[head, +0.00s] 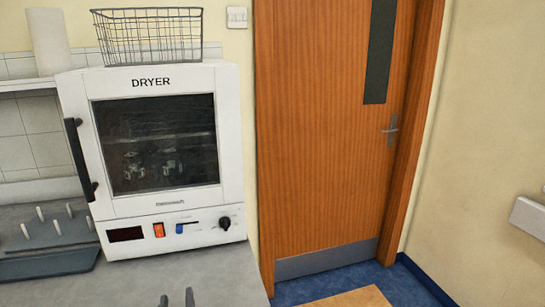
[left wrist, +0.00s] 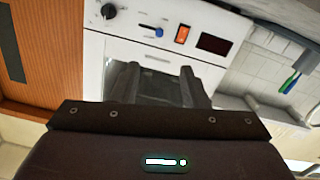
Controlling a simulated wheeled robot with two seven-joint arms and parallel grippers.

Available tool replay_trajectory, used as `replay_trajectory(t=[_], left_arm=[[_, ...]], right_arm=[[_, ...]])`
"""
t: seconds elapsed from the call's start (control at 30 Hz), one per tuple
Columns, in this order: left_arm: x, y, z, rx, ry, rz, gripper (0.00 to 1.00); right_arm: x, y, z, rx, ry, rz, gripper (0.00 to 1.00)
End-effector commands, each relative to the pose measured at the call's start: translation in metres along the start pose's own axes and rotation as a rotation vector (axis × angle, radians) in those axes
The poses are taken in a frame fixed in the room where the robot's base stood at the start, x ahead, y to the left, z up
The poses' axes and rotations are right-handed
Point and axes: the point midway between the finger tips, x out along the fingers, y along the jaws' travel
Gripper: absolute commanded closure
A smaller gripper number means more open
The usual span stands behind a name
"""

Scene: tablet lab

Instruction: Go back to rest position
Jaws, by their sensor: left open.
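My left gripper (head: 176,299) shows only as two fingertips at the bottom edge of the head view, over the grey counter in front of the dryer. In the left wrist view its two dark fingers (left wrist: 165,88) stand apart with nothing between them. The white dryer (head: 232,150) faces me with its door shut, and its front panel (left wrist: 130,25) shows upside down in the left wrist view. The fingertips are apart from the dryer in the head view. My right gripper is in neither view.
A grey counter (head: 190,275) runs under the dryer, with a pegged rack (head: 50,235) at the left. A wire basket (head: 150,40) and a paper roll (head: 47,40) are above. A closed wooden door (head: 320,130) stands to the right, with blue floor (head: 405,285) before it.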

Motion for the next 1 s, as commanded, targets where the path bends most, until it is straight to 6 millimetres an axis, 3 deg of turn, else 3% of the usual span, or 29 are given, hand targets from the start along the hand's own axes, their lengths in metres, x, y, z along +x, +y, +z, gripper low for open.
replay_trajectory(t=[0.27, 0.47, 0.7, 1.0], left_arm=[[-0.009, 0.002, 0.024, 0.018, -0.176, 0.048, 0.59], [-0.027, 0.001, 0.051, 0.058, -0.378, 0.103, 0.59], [-0.075, -0.01, 0.085, 0.172, -0.701, 0.178, 0.59], [-0.144, -0.041, 0.106, 0.356, -1.042, 0.221, 0.59]], right_arm=[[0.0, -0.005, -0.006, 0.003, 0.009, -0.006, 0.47], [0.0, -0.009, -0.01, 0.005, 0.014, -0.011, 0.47], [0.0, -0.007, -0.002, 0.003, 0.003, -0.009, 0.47], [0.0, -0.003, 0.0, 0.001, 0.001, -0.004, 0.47]])
